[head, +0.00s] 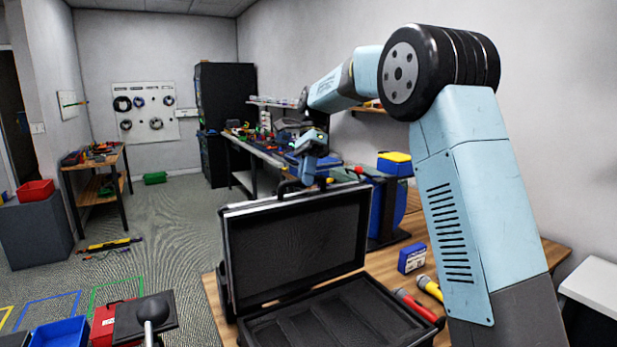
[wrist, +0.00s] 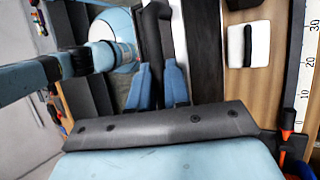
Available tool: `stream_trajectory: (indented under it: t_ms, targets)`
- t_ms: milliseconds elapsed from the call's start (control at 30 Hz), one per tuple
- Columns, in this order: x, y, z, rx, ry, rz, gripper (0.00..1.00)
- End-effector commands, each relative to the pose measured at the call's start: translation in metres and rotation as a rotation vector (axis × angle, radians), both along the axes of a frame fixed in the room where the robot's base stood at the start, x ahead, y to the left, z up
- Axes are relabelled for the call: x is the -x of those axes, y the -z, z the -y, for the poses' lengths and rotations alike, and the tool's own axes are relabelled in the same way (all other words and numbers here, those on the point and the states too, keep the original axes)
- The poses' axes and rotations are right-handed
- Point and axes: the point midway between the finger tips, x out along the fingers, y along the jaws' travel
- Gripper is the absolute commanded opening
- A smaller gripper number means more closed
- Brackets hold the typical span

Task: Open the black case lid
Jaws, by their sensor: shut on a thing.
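The black case (head: 335,322) sits on the wooden bench with its lid (head: 297,240) standing up, open. The empty, divided dark interior shows. My gripper (head: 308,178) is at the lid's top edge, at the black handle (head: 288,186). In the wrist view my gripper's blue fingers (wrist: 160,85) are close together on a black bar (wrist: 153,35), which looks like the handle. The exact contact is partly hidden by the fingers.
On the bench right of the case lie a blue box (head: 412,258), a red-ended tool (head: 414,304) and a yellow-ended tool (head: 430,288). A blue bin with a yellow top (head: 394,163) stands behind. Open floor (head: 180,230) lies to the left.

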Motion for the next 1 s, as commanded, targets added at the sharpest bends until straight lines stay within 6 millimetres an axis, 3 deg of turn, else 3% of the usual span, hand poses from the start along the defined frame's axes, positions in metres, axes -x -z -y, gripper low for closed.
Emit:
stream_trajectory:
  t_ms: [33, 167, 200, 433, 867, 1000]
  targets:
    - [-0.001, 0.009, 0.001, 0.009, 0.001, -0.010, 0.00]
    - [-0.001, 0.009, 0.000, 0.008, 0.000, -0.010, 0.00]
    - [-0.001, 0.009, 0.000, 0.008, 0.000, -0.010, 0.21]
    - [-0.001, 0.007, 0.001, 0.008, 0.001, -0.008, 0.42]
    - [-0.001, 0.004, 0.000, 0.006, 0.000, -0.006, 0.42]
    - [-0.001, -0.007, -0.001, 0.004, -0.001, -0.003, 0.42]
